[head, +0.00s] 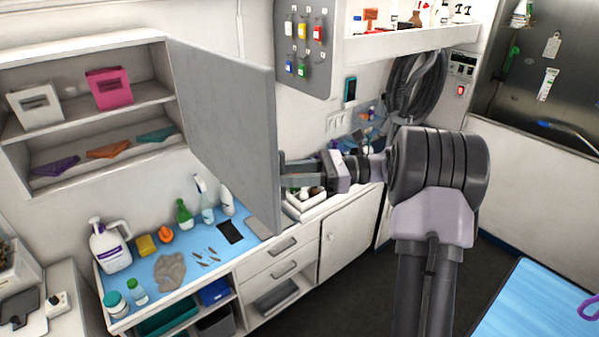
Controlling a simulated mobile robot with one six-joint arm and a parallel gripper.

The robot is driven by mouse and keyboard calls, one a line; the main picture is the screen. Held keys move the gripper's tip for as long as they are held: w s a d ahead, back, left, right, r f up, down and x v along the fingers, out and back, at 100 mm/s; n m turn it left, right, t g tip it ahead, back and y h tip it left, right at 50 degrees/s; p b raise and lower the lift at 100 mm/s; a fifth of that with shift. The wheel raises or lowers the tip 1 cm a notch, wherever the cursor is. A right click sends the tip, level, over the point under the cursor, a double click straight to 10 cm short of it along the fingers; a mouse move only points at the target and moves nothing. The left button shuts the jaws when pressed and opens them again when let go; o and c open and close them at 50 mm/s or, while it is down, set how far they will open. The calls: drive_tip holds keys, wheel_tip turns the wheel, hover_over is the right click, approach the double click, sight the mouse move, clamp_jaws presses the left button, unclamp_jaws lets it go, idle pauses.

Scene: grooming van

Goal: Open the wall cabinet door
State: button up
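The wall cabinet (88,44) is at the upper left, and its shelves are in plain view. Its grey door (230,130) is hinged at the cabinet's right side and stands swung out wide into the room. My gripper (284,171) is just right of the door's free edge, on the far side of the panel, with its fingers pointing left at it. The two fingers are apart with a gap between them. I see nothing held there. The handle is not visible, and I cannot tell whether the fingertips touch the door.
Below is a blue-topped counter (200,254) with bottles, including a white jug (110,247), and drawers. A blue-topped table (535,305) is at the lower right. Dark floor lies between.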

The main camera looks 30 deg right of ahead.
drive_tip(key=p+v, duration=0.7)
drive_tip(key=v, duration=1)
